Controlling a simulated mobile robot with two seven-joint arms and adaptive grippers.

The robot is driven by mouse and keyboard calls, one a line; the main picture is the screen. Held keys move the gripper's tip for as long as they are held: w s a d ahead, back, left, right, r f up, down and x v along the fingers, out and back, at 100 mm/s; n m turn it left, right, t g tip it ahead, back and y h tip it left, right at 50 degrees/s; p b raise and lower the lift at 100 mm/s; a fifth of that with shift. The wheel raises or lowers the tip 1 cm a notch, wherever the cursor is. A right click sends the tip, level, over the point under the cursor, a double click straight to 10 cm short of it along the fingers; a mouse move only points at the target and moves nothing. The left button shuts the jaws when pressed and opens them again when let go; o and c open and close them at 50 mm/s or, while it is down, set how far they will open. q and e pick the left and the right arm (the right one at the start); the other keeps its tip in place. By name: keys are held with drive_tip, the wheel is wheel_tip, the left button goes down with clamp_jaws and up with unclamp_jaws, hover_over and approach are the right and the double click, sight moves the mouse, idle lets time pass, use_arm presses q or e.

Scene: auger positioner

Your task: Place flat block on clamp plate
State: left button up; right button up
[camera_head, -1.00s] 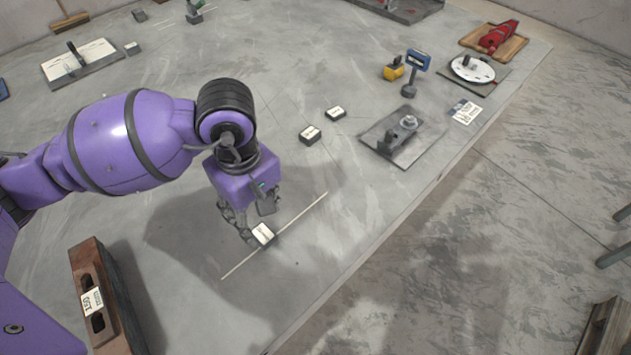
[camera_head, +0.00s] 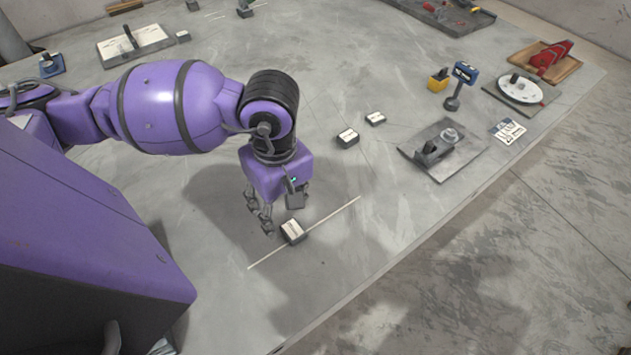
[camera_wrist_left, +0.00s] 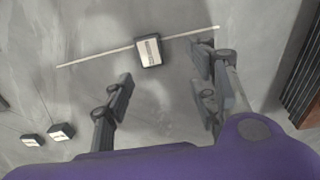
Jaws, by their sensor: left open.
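A small dark flat block with a white label (camera_head: 293,232) lies on the table against a thin pale strip. It also shows in the left wrist view (camera_wrist_left: 149,52), beyond the fingers. My left gripper (camera_head: 280,213) hangs over the table just behind the block. In the left wrist view its fingers (camera_wrist_left: 162,70) are spread wide with nothing between them. Whether a finger touches the block I cannot tell. The clamp plate (camera_head: 466,160), a grey plate with a dark clamp and a round knob on it, lies near the table's right edge. My right gripper is not in view.
Two similar labelled blocks (camera_head: 347,138) (camera_head: 375,119) lie between gripper and plate. The thin strip (camera_head: 340,210) crosses under the labelled block. A blue-headed stand (camera_head: 465,74), a yellow box (camera_head: 438,82) and a white disc (camera_head: 520,88) stand beyond the plate.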

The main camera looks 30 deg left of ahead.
sight(293, 229)
use_arm(q)
drive_tip(key=f, duration=0.2)
drive_tip(key=d+f, duration=0.1)
drive_tip(key=f, duration=0.3)
drive_tip(key=shift+w+d+f+p, duration=0.2)
drive_tip(key=shift+w+p, duration=0.1)
drive_tip(key=shift+w, duration=0.1)
drive_tip(key=shift+f, duration=0.6)
drive_tip(key=shift+c, duration=0.8)
clamp_jaws()
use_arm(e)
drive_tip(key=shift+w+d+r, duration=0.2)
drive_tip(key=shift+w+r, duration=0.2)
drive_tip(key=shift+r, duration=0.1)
